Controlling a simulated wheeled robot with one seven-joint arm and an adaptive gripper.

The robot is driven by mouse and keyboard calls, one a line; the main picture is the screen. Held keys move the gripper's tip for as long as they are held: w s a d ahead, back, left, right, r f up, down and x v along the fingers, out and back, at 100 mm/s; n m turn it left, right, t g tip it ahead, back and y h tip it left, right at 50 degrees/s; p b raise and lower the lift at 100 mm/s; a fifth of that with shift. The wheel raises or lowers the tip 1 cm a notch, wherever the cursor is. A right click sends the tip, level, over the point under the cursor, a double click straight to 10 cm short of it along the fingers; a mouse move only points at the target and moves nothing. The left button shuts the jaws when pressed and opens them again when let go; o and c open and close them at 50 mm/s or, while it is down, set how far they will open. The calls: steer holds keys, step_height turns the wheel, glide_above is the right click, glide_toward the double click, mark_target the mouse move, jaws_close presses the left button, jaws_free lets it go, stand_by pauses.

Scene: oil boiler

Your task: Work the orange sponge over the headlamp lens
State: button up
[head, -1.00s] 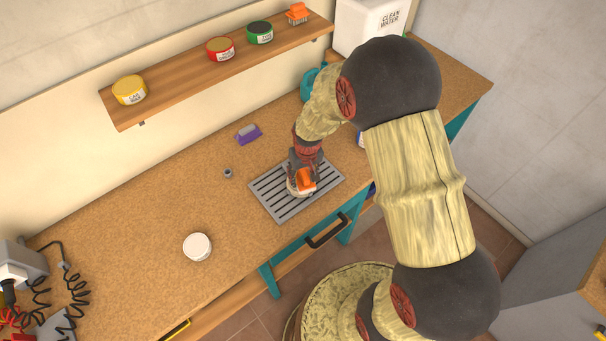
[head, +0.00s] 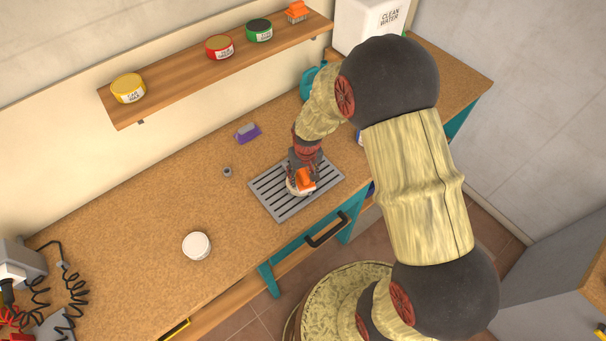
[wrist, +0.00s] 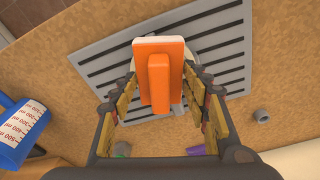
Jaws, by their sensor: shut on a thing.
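The orange sponge (head: 306,180) is between the fingers of my gripper (head: 304,172), which is shut on it. In the wrist view the sponge (wrist: 159,75) shows a broad pad with a raised orange grip along its middle. Below it is a pale round headlamp (head: 292,187) on the grey slatted tray. The sponge and gripper hide most of the headlamp, and only its pale edge shows. The sponge looks to be on or just above the lens; I cannot tell whether they touch.
The slatted tray (head: 268,194) lies near the bench's front edge. A purple brush (head: 247,133), a small grey cap (head: 227,171) and a white round lid (head: 197,245) stand to the left. A blue measuring jug (wrist: 20,130) is close by. The shelf (head: 185,75) holds tins and another orange item.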

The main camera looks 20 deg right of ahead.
steer(key=shift+s+f+b, duration=0.1)
steer(key=shift+f+b, duration=0.25)
steer(key=shift+f, duration=0.2)
stand_by(0.9)
steer(key=shift+d, duration=0.1)
steer(key=shift+w+d, duration=0.2)
steer(key=shift+d, duration=0.25)
steer(key=shift+s+a+r, duration=0.1)
steer(key=shift+s+a, duration=0.1)
steer(key=shift+a, duration=0.35)
steer(key=shift+s+a+r, duration=0.1)
steer(key=shift+s+a, duration=0.05)
steer(key=shift+a, duration=0.4)
steer(key=shift+w+d+f, duration=0.1)
steer(key=shift+w+d, duration=0.1)
steer(key=shift+d, duration=0.35)
steer(key=shift+w+d+f, duration=0.1)
steer(key=shift+w+d, duration=0.1)
steer(key=shift+d, duration=0.35)
steer(key=shift+s+a, duration=0.25)
steer(key=shift+a, duration=0.3)
steer(key=shift+s+a, duration=0.2)
steer(key=shift+a, duration=0.35)
steer(key=shift+d, duration=0.15)
